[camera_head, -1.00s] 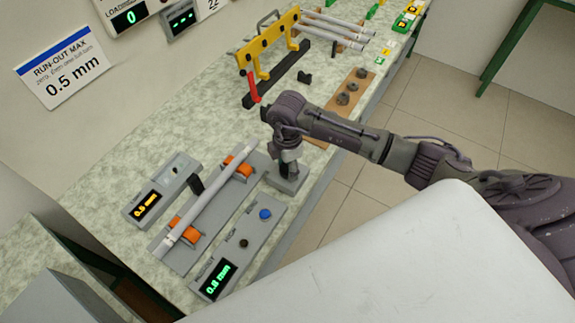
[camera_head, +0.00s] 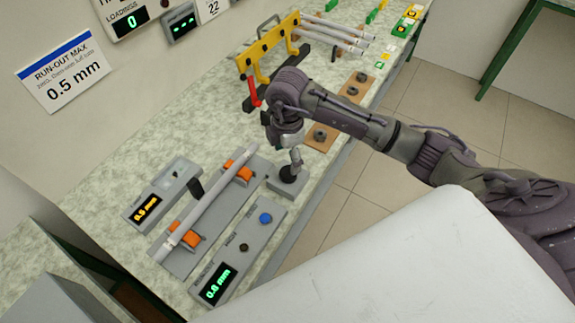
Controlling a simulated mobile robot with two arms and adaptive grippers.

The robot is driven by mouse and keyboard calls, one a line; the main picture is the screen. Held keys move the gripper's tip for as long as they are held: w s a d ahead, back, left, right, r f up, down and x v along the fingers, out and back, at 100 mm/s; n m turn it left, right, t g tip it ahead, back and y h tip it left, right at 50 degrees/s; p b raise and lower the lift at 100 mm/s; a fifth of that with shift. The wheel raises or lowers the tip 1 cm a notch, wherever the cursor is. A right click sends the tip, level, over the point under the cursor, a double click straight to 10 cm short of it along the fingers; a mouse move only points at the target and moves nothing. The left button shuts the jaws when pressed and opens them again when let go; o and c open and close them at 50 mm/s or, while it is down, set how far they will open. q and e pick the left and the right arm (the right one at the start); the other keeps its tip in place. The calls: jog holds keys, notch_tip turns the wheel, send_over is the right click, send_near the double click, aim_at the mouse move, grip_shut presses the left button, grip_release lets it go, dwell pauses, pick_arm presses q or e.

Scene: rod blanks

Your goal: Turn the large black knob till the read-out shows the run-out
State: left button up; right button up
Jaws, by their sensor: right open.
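The large black knob (camera_head: 288,174) sits on a grey block at the far end of the rod fixture (camera_head: 212,240). My right gripper (camera_head: 293,155) is open, just above the knob and pointing down; whether a finger touches it I cannot tell. A pale rod (camera_head: 211,204) lies across two orange supports. The grey box left of the rod has an orange read-out (camera_head: 146,208), which seems to show about 0.5 mm. The grey panel on the right has a green read-out (camera_head: 216,284), seemingly 0.8 mm. My left gripper is not in view.
The panel also has a blue button (camera_head: 265,218) and a small dark knob (camera_head: 244,247). A yellow rack (camera_head: 268,45) with a red handle stands farther back, near a brown board (camera_head: 325,133) with dark round parts. A wall sign reads RUN-OUT MAX 0.5 mm (camera_head: 64,71).

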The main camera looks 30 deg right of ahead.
aim_at(287, 172)
notch_tip(287, 172, up, 5)
jog(key=shift+r, duration=0.1)
dwell(0.6)
